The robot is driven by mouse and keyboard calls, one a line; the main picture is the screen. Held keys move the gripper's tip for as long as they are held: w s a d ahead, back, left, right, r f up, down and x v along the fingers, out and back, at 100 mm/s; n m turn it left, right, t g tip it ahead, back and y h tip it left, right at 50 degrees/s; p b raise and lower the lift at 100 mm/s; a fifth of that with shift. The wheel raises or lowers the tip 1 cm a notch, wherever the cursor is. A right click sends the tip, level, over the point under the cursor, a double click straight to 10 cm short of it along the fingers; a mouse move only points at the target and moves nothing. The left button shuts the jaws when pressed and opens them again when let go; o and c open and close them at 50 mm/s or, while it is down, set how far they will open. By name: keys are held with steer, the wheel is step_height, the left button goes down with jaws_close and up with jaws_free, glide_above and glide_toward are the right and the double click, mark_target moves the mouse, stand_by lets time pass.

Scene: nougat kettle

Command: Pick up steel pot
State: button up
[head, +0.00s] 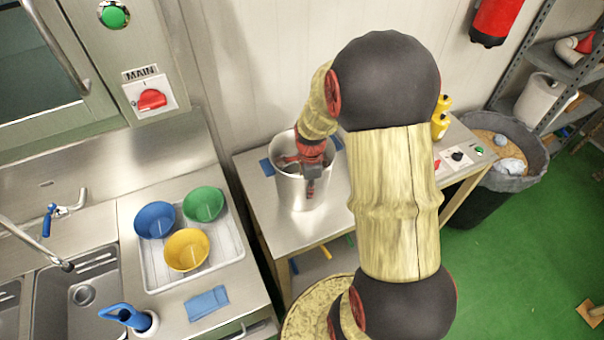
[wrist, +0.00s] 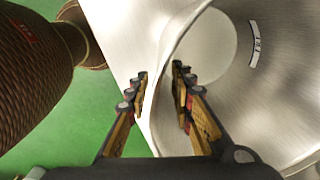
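The steel pot (head: 290,190) stands upright on the steel table behind my arm in the head view. In the wrist view the pot (wrist: 265,105) fills the right side, with its rim running between my fingers. My gripper (wrist: 160,85) straddles the pot's near wall, one finger outside and one inside. A gap shows between the fingertips, and I see no clear contact with the wall. In the head view my gripper (head: 312,180) is at the pot's front rim, partly hidden by my wrist.
Blue cloth pieces (head: 267,167) lie beside the pot. Yellow bottles (head: 440,120) and a control box (head: 457,157) stand on the table to the right. Left is a counter with a tray (head: 225,250) of coloured bowls and a sink (head: 85,295). A grey bin (head: 520,180) stands right.

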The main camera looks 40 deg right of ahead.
step_height(320, 180, down, 2)
steer(key=shift+w+d, duration=0.1)
steer(key=c, duration=0.3)
jaws_close()
steer(key=shift+r, duration=0.1)
stand_by(0.7)
